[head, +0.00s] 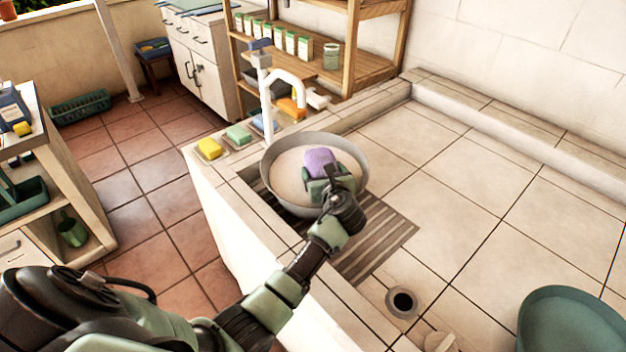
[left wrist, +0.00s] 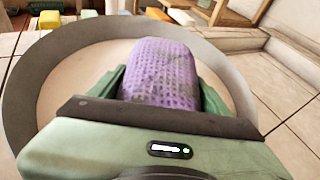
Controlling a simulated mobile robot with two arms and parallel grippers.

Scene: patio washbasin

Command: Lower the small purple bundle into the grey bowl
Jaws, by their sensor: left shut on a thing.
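The small purple bundle (head: 320,161) is held between the green fingers of my left gripper (head: 322,175). In the left wrist view the bundle (left wrist: 160,72) shows a woven, net-like surface, and the gripper's body covers its near end. The grey bowl (head: 351,163) stands on the slatted drain board beside the tap. The bundle and fingertips are over the bowl's pale inside, within its rim as seen from the head. The bowl's rim (left wrist: 27,75) curves around the bundle in the left wrist view. I cannot tell whether the bundle touches the bowl's bottom. My right gripper is not in view.
A white tap (head: 266,85) stands just behind the bowl. Yellow (head: 209,148) and green (head: 238,135) blocks lie on the ledge to its left. A drain hole (head: 402,301) and a teal basin (head: 570,322) are at the front right. The tiled counter to the right is clear.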

